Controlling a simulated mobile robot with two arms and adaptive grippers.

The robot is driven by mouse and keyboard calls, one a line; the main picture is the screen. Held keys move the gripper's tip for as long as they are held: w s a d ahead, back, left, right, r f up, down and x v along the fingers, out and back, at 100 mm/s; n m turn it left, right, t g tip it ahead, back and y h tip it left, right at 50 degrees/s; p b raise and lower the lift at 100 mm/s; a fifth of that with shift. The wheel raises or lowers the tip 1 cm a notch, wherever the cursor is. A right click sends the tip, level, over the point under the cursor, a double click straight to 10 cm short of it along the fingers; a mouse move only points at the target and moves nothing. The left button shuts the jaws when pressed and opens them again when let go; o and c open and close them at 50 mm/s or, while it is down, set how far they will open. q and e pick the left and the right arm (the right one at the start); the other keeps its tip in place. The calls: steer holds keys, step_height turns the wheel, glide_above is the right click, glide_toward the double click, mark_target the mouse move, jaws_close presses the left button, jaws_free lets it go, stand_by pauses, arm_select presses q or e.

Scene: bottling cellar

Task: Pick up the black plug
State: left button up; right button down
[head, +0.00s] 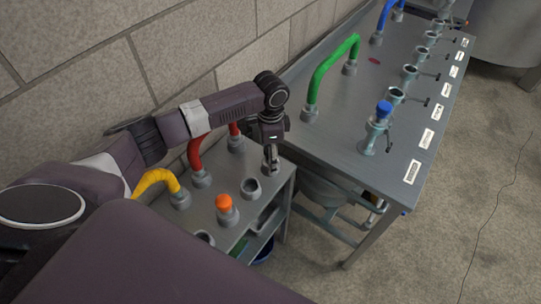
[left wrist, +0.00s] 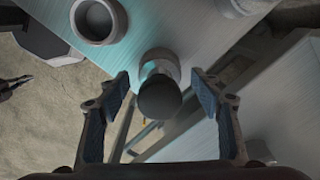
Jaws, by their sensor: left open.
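The black plug (left wrist: 158,97) shows in the left wrist view, dark and round-topped, standing in a grey round socket (left wrist: 158,62) near the edge of the grey bench. My left gripper (left wrist: 165,97) is open, with one blue-padded finger on each side of the plug and a gap on both sides. In the head view my left gripper (head: 270,168) points down over the right edge of the smaller bench (head: 232,172); I cannot make out the black plug there, as the gripper covers that spot. My right gripper is not in view.
An empty socket (head: 250,188) and an orange plug (head: 224,204) are close by on the same bench. Red (head: 196,158) and yellow (head: 155,181) hoses stand behind. A taller bench (head: 345,137) at right carries a blue plug (head: 384,108), a green hose (head: 328,68) and several sockets.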

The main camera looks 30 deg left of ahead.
arm_select(q)
steer(key=c, duration=1.2)
steer(key=shift+r, duration=0.15)
steer(key=shift+c, duration=0.2)
step_height(320, 180, up, 20)
steer(key=b, duration=0.1)
